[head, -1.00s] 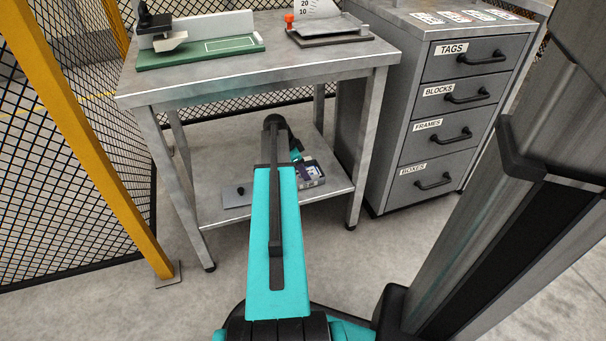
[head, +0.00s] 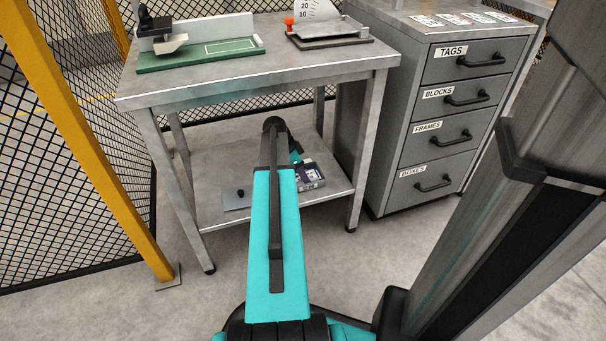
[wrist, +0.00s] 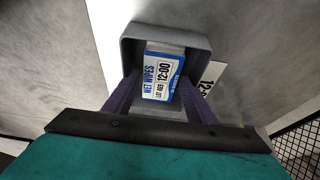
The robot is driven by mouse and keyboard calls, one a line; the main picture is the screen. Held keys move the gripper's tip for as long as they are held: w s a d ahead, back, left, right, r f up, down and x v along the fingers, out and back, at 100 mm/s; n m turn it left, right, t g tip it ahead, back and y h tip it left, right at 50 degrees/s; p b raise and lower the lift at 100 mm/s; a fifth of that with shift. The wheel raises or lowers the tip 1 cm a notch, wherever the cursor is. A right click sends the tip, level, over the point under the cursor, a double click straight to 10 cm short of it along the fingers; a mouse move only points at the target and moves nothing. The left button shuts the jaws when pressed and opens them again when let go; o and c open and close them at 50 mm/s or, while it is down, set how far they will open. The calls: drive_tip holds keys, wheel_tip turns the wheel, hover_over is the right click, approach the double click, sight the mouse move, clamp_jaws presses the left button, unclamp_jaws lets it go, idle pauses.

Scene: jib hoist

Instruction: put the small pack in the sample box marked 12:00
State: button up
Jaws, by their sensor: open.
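The small pack (wrist: 162,76) is white and blue, printed WET WIPES and 12:00. In the wrist view it is inside the grey sample box (wrist: 197,45), within its walls. Whether it rests on the box floor is hard to tell. A white label partly reading 12: (wrist: 213,74) shows beside the box. My gripper (wrist: 162,82) is open, its two dark fingers on either side of the pack. In the head view the box (head: 319,184) is on the lower shelf, partly behind my arm; my gripper is mostly hidden there.
A flat grey plate with a black knob (head: 238,198) lies left of the box on the lower shelf (head: 208,213). The table top (head: 235,80) overhangs the shelf, with legs at the corners. A drawer cabinet (head: 425,150) stands at the right, a yellow post (head: 95,140) at the left.

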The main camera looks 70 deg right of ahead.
drive_tip(key=p+v, duration=0.4)
drive_tip(key=v, duration=0.8)
drive_tip(key=shift+p, duration=0.35)
drive_tip(key=shift+s+f, duration=0.1)
drive_tip(key=shift+s, duration=0.05)
